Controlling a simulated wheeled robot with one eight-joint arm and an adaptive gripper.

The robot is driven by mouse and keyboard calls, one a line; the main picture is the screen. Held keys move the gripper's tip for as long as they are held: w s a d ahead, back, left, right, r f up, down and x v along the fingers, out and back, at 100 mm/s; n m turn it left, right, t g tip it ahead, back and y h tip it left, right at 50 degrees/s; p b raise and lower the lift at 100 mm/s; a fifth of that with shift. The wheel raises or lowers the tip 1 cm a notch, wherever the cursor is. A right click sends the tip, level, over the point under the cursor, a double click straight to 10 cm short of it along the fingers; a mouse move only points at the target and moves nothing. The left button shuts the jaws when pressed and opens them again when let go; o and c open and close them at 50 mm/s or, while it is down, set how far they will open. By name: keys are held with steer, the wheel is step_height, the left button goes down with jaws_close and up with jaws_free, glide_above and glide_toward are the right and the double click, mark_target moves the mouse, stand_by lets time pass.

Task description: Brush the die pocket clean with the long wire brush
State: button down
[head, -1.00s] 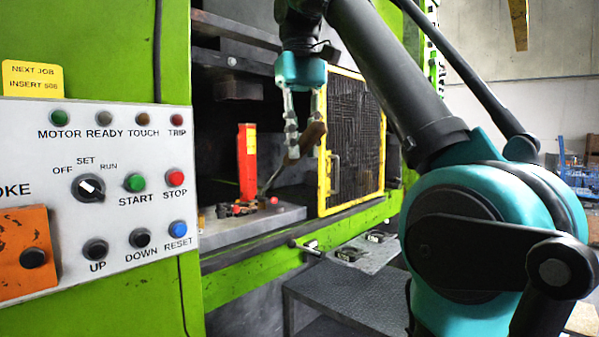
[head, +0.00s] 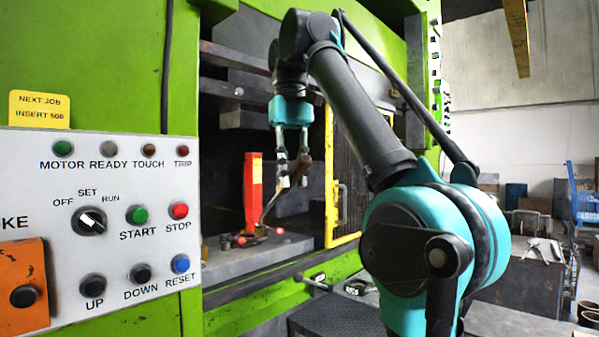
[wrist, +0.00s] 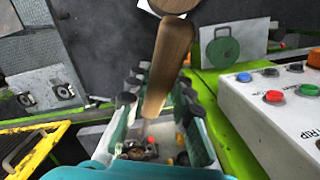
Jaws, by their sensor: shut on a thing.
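My gripper (head: 293,181) hangs inside the press opening, fingers down, shut on the wooden handle of the long wire brush (head: 301,168). The handle also shows large between my fingers in the wrist view (wrist: 168,60). The brush's thin dark shaft slants down and left from the handle toward small parts on the grey die block (head: 235,263). The brush end is close to those parts; I cannot tell whether it touches. The die pocket is not clearly visible in either view.
A red upright post (head: 253,192) stands just left of my gripper. A yellow-framed mesh guard (head: 343,190) is to the right, partly behind my arm. The control panel (head: 110,215) fills the left foreground. A handle with a reddish knob (head: 279,231) lies near the block.

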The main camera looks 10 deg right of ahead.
steer(key=w+a+f, duration=0.1)
steer(key=w, duration=0.4)
steer(key=w+a+f, duration=0.1)
steer(key=w, duration=0.5)
steer(key=w+a+f, duration=0.1)
steer(key=w, duration=0.4)
steer(key=shift+w+a+f, duration=0.15)
steer(key=shift+a+f, duration=0.05)
steer(key=shift+a, duration=0.2)
steer(key=shift+w+a+f, duration=0.15)
steer(key=shift+w+f, duration=0.15)
steer(key=shift+w, duration=0.45)
steer(key=shift+f, duration=1.15)
stand_by(1.2)
steer(key=shift+w+a+r, duration=0.1)
steer(key=shift+w+a, duration=0.1)
stand_by(0.5)
steer(key=shift+s+d, duration=0.1)
stand_by(0.4)
steer(key=shift+s+d, duration=0.3)
steer(key=shift+s, duration=0.2)
steer(key=shift+w+a, duration=0.1)
steer(key=shift+w, duration=0.05)
